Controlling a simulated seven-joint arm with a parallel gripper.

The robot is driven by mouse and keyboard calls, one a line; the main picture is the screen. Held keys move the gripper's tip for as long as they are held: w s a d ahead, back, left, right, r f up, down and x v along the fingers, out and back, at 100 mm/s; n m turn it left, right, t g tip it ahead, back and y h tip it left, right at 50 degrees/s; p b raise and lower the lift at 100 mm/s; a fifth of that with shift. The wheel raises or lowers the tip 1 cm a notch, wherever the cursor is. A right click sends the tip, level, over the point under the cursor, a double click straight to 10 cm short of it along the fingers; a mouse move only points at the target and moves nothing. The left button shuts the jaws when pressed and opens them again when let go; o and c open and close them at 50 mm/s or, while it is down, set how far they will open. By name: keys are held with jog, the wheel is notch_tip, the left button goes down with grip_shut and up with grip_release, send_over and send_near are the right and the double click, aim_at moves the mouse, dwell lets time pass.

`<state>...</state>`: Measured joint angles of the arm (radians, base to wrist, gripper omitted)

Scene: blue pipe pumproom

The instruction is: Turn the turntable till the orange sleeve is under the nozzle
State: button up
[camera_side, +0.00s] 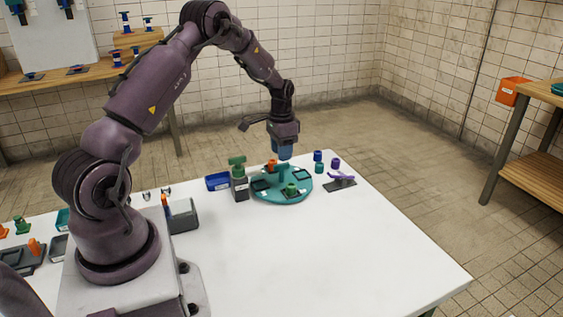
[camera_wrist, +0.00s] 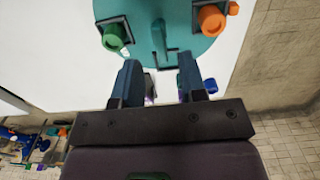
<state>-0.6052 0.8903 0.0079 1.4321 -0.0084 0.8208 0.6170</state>
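The turntable (camera_side: 268,196) is a teal disc on the white table with dark square holders. It fills the top of the wrist view (camera_wrist: 180,50). The orange sleeve (camera_side: 271,163) sits near its far edge; in the wrist view it is a ring (camera_wrist: 212,20) at upper right. A green sleeve (camera_side: 291,188) sits at the near side, also in the wrist view (camera_wrist: 114,37). A teal upright handle (camera_wrist: 158,42) stands on the disc. A dark post with a green head (camera_side: 237,161), seemingly the nozzle, stands left of the disc. My gripper (camera_wrist: 158,78) is open above the turntable, its blue fingers apart and empty.
A blue tray (camera_side: 217,182) lies left of the post. Small blue and purple cylinders (camera_side: 318,156) stand behind the disc at right. A purple item on a dark plate (camera_side: 341,181) lies at its right. The front of the table is clear.

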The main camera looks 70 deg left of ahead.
aim_at(281, 164)
jog(key=shift+f, duration=2)
grip_shut()
